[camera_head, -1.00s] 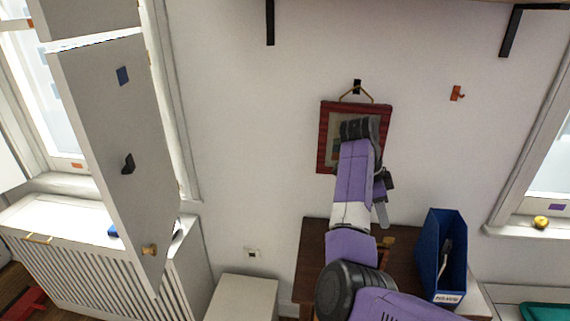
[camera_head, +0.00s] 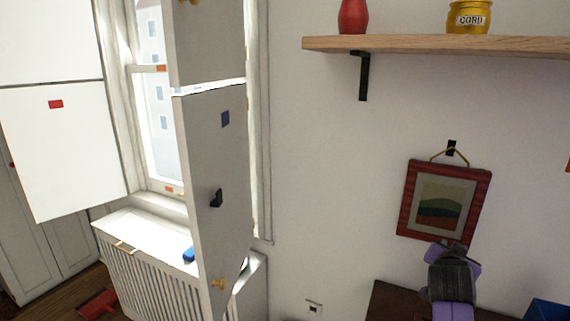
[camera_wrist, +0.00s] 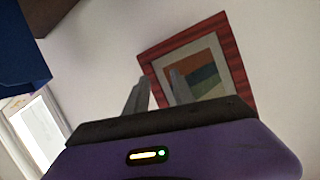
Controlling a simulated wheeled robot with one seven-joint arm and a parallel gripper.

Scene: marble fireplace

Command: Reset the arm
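My gripper (camera_wrist: 158,90) is seen in the wrist view as two grey fingers standing apart, with nothing visible between them. The fingers point toward the wall and a red-framed picture (camera_wrist: 207,72), and overlap its lower left part in that view. In the head view my purple and black arm is at the bottom right, just below the framed picture (camera_head: 444,203); the fingers cannot be made out there. The picture hangs by a cord from a black wall hook (camera_head: 451,147).
A wooden shelf (camera_head: 400,44) on a black bracket holds a red vase (camera_head: 353,16) and a yellow pot (camera_head: 468,17). A dark table (camera_head: 392,300) and blue holder (camera_head: 546,309) are below. Open shutter panels (camera_head: 212,170) stand left by a window above a white radiator cover (camera_head: 150,262).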

